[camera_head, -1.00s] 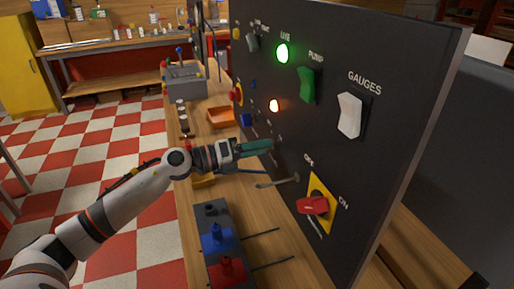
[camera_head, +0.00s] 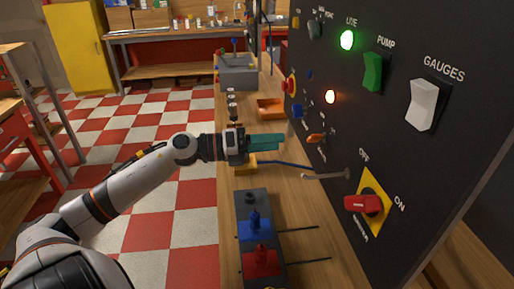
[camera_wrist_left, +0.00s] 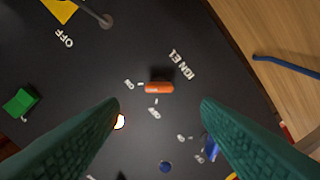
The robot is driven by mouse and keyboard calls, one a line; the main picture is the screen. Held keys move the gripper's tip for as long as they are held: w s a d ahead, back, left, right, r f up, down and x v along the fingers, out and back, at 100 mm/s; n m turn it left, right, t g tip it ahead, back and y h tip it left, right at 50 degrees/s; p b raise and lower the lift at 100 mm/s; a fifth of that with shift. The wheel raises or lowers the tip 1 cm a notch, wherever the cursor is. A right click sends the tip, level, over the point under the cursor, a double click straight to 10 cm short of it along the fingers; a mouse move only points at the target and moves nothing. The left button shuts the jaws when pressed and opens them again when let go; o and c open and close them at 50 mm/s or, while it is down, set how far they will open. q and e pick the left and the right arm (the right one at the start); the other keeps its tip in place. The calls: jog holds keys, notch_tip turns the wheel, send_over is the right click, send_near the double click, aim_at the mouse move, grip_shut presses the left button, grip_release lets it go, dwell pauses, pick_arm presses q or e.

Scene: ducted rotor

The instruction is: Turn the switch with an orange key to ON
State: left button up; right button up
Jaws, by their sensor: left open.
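The switch with the orange key (camera_head: 316,138) is low on the black upright panel (camera_head: 345,130), just right of my left gripper in the head view. My left gripper (camera_head: 282,142) has teal fingers pointing at the panel. In the left wrist view its fingers (camera_wrist_left: 160,105) are spread with nothing between them; the key is beyond their tips, apparently untouched. My right gripper is out of view.
A red rotary handle (camera_head: 362,203) on a yellow plate and a grey lever (camera_head: 327,176) stick out nearby. A green PUMP switch (camera_head: 373,72) and white GAUGES switch (camera_head: 423,104) are higher. A box with blue and red knobs (camera_head: 258,235) stands on the bench below.

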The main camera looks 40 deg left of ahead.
pick_arm(q)
jog(key=shift+v, duration=1.5)
